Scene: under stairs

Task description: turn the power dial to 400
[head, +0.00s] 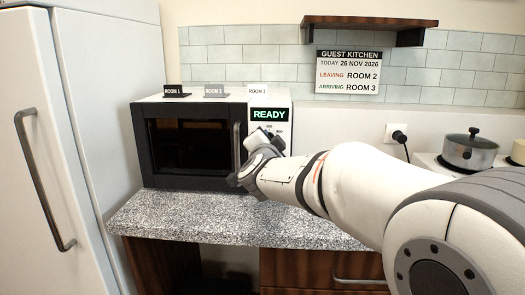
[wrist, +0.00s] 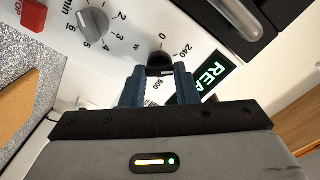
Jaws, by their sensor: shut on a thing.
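The microwave (head: 190,143) stands on the speckled counter, and its display (head: 269,115) reads READY. In the wrist view the power dial (wrist: 160,58) is a dark knob on the white panel. The marks 0, 240 and 600 and a W show around it. My gripper (wrist: 159,72) is shut on this dial, with one blue finger on each side. The fingers hide part of the scale, and I cannot tell which number the dial points to. In the head view my gripper (head: 262,142) is at the panel and covers its lower part.
A grey minute dial (wrist: 92,22) and a red button (wrist: 33,14) sit beside the power dial. A fridge (head: 70,130) stands at the left. A pot (head: 469,150) is on a hob at the right. A sign (head: 347,72) hangs on the wall. The counter (head: 210,218) front is clear.

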